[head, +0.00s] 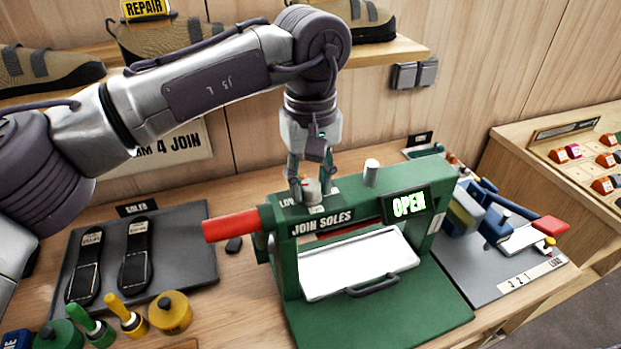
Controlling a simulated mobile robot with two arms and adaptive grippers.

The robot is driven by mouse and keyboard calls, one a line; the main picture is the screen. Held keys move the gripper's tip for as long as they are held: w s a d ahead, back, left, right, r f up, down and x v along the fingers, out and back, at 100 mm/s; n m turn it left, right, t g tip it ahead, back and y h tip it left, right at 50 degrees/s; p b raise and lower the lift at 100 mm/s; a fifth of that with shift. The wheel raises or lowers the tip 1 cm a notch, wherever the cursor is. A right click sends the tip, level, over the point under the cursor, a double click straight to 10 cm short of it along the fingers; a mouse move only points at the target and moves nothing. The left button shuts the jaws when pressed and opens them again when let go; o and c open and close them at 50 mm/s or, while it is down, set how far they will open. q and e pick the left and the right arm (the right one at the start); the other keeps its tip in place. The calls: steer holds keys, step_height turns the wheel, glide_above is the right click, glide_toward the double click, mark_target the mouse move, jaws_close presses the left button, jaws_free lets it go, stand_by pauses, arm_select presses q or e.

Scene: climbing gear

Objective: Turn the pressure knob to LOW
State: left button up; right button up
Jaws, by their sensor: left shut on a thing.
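The green sole press (400,309) stands on the wooden bench, with "JOIN SOLES" on its front and a lit "OPEN" sign. The pressure knob (312,188) is a small pale knob on top of the press at its left, beside a label of which "LO" can be read. My left gripper (311,190) points down from above and is shut on the knob. The fingers hide part of the knob and of the label, so I cannot tell which setting it points to. My right gripper is not in view.
A red handle (231,226) sticks out left from the press. A grey post (371,172) rises from its top. A tray with black soles (185,250) lies left; clamps (477,215) stand right. Shoes (165,38) sit on the shelf behind.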

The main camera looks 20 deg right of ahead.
mark_target(310, 184)
arm_select(q)
steer(key=shift+m, duration=0.3)
steer(key=o, duration=1.2)
steer(key=shift+c, duration=0.2)
step_height(310, 184, up, 12)
